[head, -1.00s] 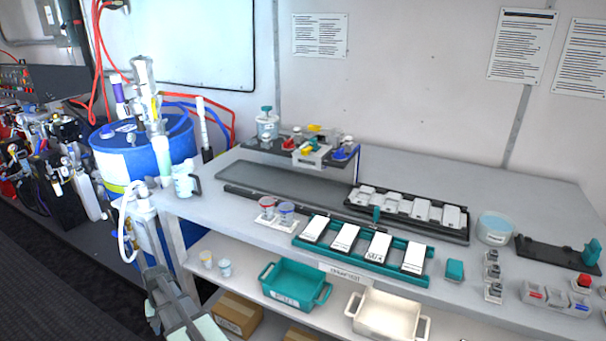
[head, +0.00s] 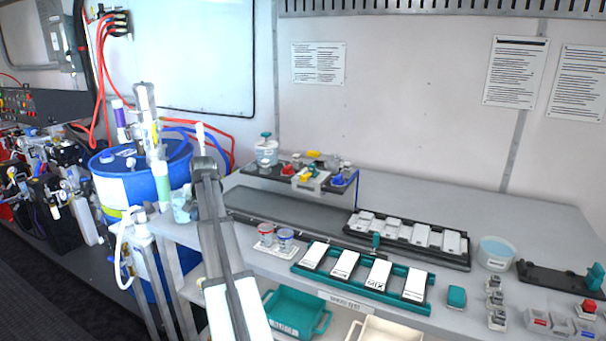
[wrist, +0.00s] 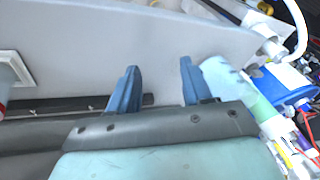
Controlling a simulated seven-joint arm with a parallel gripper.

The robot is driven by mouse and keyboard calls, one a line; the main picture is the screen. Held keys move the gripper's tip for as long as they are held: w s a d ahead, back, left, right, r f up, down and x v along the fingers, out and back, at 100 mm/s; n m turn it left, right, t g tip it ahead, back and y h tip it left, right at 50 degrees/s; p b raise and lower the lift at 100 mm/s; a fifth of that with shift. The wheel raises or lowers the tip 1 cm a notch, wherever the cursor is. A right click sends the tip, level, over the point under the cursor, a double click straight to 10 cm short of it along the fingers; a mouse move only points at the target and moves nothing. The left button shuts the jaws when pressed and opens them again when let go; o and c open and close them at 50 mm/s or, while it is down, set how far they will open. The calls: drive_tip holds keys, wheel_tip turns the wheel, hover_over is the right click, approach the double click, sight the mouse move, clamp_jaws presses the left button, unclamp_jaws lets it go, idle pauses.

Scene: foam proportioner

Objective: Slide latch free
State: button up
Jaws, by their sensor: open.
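No part is plainly marked as the latch. A small teal upright tab (head: 376,241) stands between the teal card rack (head: 430,286) and the black tray (head: 462,258). Another teal upright piece (head: 594,277) stands on a black plate at the far right. My gripper shows in the wrist view (wrist: 159,88) with two blue fingers apart and nothing between them. It is over the grey bench near its left end, with a dark rail (wrist: 50,107) behind the fingers. In the head view my arm rises at the bench's left end, far left of both teal pieces; its fingers cannot be made out.
A pale teal-white jug (head: 184,205) stands close by my arm, and a blue barrel (head: 125,180) with hoses is beyond. Red and blue capped cups (head: 266,233) stand to the right. A raised shelf (head: 250,172) holds small valves.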

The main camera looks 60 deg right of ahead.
drive_tip(key=s+d+r+m+g+h, duration=0.2)
drive_tip(key=s+d+r+m, duration=0.1)
drive_tip(key=s+d+r, duration=1.1)
drive_tip(key=m+g, duration=0.2)
approach(303, 176)
drive_tip(key=shift+h, duration=0.4)
drive_tip(key=x, duration=0.8)
drive_tip(key=shift+f, duration=0.4)
drive_tip(key=shift+c, duration=0.5)
clamp_jaws()
